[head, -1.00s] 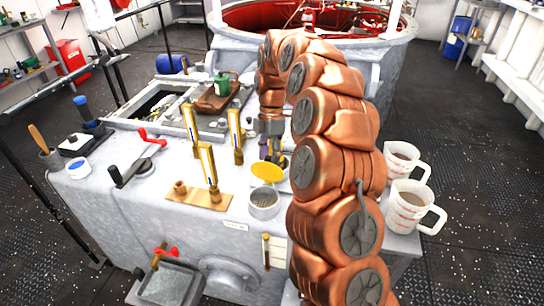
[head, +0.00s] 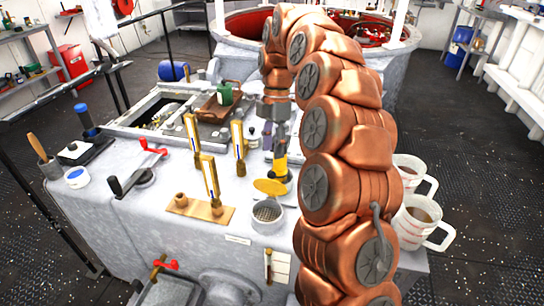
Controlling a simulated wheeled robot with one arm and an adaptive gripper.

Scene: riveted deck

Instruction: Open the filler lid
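The filler lid (head: 270,187) is a round yellow disc at the back rim of a short grey filler neck (head: 267,214) on the deck's front part. The lid is swung back off the mouth, and the mesh inside the neck shows. My gripper (head: 280,165) points down just behind the lid, at the end of my copper arm. A yellow part shows at its lower end; I cannot tell whether it is a finger or a thing behind. The fingertips are too small and partly hidden to read, and contact with the lid cannot be told.
White measuring jugs (head: 420,217) stand at the right, partly behind my arm. A green mug (head: 224,92) sits on a brown tray behind.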

